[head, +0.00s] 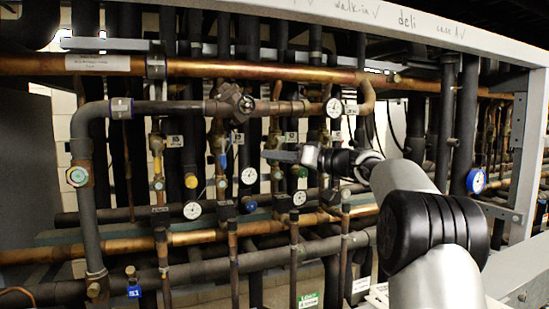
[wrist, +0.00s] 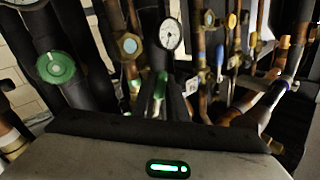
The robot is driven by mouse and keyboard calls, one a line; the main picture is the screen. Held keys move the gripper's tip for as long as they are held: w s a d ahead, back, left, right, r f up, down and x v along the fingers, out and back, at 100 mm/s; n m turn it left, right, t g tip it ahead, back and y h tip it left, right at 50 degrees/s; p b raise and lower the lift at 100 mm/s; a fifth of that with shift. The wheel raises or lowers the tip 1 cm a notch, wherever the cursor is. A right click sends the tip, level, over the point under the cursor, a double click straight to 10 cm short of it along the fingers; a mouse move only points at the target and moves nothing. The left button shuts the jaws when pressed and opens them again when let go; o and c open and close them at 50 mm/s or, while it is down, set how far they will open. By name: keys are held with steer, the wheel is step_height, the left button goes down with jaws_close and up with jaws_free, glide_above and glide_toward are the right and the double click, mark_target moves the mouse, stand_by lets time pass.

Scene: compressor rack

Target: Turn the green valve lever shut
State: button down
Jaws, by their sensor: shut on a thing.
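The green valve lever (wrist: 160,88) shows in the wrist view on a pipe just beyond my gripper's housing, its near end running down toward that housing. My gripper (head: 282,156) reaches in from the right among the upright pipes, pointing left, and is shut on the lever.
A round green handwheel (wrist: 55,67) and a pressure gauge (wrist: 171,34) stand close by in the wrist view. A yellow-handled valve (head: 191,180) and a gauge (head: 249,175) lie to the left. A copper pipe (head: 200,67) crosses above. Pipes crowd the space.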

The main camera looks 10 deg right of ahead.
steer(key=shift+f+b, duration=0.15)
steer(key=shift+b, duration=0.15)
steer(key=m+b, duration=0.1)
steer(key=b, duration=0.1)
steer(key=a+m+t+b, duration=0.1)
steer(key=b, duration=0.2)
steer(key=shift+s+f+y, duration=0.1)
steer(key=shift+s+y, duration=0.05)
steer(key=shift+y, duration=0.25)
steer(key=r+m+t+h+b, duration=0.1)
steer(key=m+t+b, duration=0.2)
steer(key=m+b, duration=0.2)
steer(key=a+r+m+t+h+b, duration=0.1)
steer(key=r+m+t+b, duration=0.1)
steer(key=m+b, duration=0.3)
steer(key=r+m+t+h+b, duration=0.1)
steer(key=m+t+b, duration=0.3)
steer(key=b, duration=0.4)
steer(key=shift+s+a+r+m, duration=0.15)
steer(key=shift+a+r+m, duration=0.25)
steer(key=shift+r, duration=0.15)
steer(key=c, duration=2.1)
jaws_free()
steer(key=shift+o, duration=0.4)
